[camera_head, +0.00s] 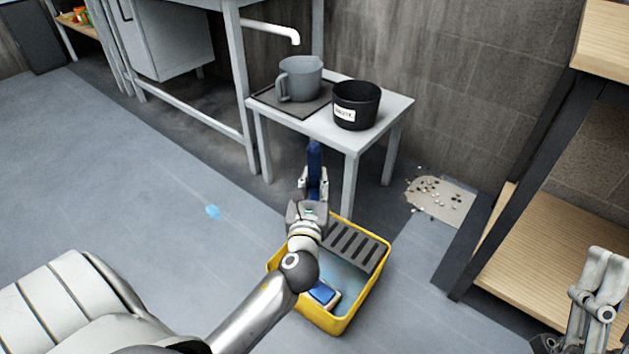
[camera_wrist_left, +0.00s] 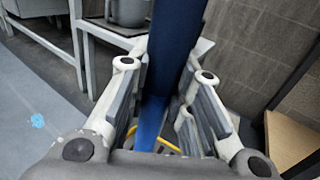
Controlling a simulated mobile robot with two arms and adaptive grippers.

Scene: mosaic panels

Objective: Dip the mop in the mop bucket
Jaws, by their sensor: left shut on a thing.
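My left gripper (camera_head: 314,185) is shut on the blue handle of the mop (camera_head: 315,158), above the mop bucket. In the left wrist view, the handle (camera_wrist_left: 168,75) runs up between the fingers of the left gripper (camera_wrist_left: 165,105). The yellow mop bucket (camera_head: 382,272) stands on the floor, with a dark slotted grate at its back and pale blue water in front. A blue and white block (camera_head: 324,293), which looks like the mop head, is inside the bucket's front part. My forearm hides the handle between. My right gripper (camera_head: 597,290) is at the lower right, away from the bucket.
A white side table (camera_head: 390,113) behind the bucket holds a grey jug (camera_head: 300,79) and a black labelled pot (camera_head: 356,105). A wooden shelf (camera_head: 545,255) stands to the right. Pebbles lie on a beige patch (camera_head: 440,200). A blue spot (camera_head: 212,212) marks the open floor at left.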

